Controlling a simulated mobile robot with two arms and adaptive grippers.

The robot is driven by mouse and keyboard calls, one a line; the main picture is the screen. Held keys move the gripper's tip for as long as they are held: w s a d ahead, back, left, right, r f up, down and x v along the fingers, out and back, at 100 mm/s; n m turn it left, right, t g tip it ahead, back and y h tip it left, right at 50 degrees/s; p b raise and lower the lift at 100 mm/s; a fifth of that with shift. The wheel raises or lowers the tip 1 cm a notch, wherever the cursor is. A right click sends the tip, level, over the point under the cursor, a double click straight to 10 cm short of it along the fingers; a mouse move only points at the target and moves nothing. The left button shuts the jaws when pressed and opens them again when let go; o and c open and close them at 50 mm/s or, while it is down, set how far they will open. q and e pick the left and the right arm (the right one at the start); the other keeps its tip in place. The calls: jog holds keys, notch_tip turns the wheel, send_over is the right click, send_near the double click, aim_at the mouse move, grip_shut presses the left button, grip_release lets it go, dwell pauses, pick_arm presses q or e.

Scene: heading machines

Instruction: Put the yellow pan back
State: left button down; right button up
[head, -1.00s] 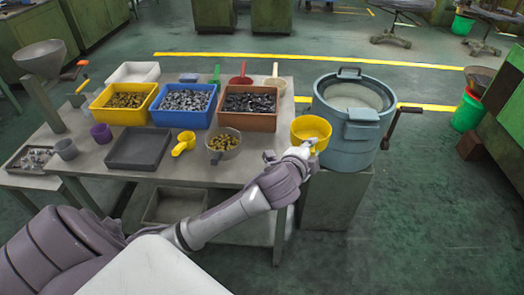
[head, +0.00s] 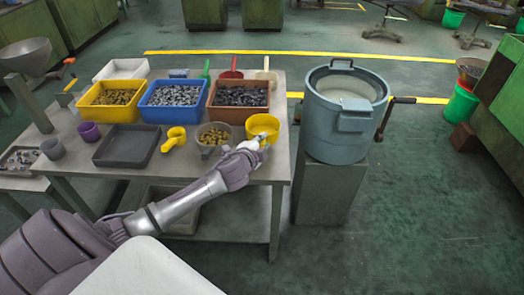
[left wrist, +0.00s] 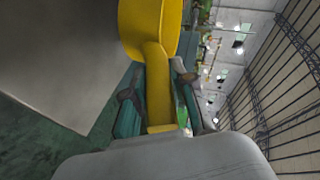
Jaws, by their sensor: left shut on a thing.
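The yellow pan (head: 263,124) is at the right end of the grey table (head: 178,169), right of the grey pan of brass-coloured parts (head: 214,134). My left gripper (head: 250,146) is shut on its handle. The left wrist view also shows the yellow pan (left wrist: 150,28), with its handle between the fingers of my left gripper (left wrist: 157,95). The pan looks upright and empty. I cannot tell whether it touches the tabletop. My right gripper is not in view.
A yellow scoop (head: 174,138) and a dark tray (head: 128,146) lie left of the grey pan. Yellow (head: 112,113), blue (head: 171,116) and brown (head: 238,113) bins stand behind. The blue-grey drum (head: 337,135) with a crank stands on a pedestal to the right.

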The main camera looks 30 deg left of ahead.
pick_arm(q)
jog(key=shift+f, duration=1.95)
jog(key=shift+f+b, duration=0.15)
jog(key=shift+b, duration=0.15)
jog(key=c, duration=1)
grip_release()
jog(key=shift+o, duration=0.2)
